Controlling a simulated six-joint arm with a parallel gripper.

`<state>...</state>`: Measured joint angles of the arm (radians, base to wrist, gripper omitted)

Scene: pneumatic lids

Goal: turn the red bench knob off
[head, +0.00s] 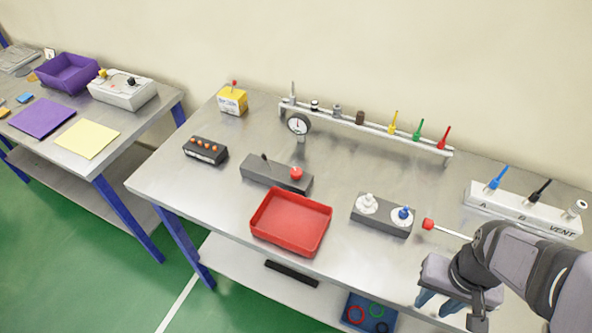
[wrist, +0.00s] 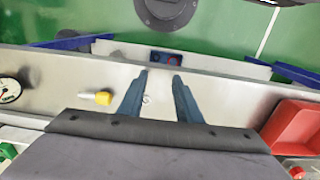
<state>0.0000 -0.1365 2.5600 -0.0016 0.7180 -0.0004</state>
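A round red knob (head: 296,173) sits on the right end of a dark grey block (head: 262,177) behind the red tray; a thin black lever stands at the block's left. Whether the knob is on or off cannot be told. A red ball (head: 428,224) on a white rod also shows right of the grey block with white and blue knobs. My gripper (head: 437,303) is open and empty at the bench's front right, well away from the red knob. Its two spread fingers show in the wrist view (wrist: 160,75). A small red thing (wrist: 297,172) shows there at bottom right.
The red tray (head: 257,226) lies in front of the knob's block. A gauge (head: 299,123) and a rail (head: 365,125) with several coloured nozzles stand behind. A vent panel (head: 525,212) is at right. A yellow piece (wrist: 97,96) lies left of my fingers in the wrist view.

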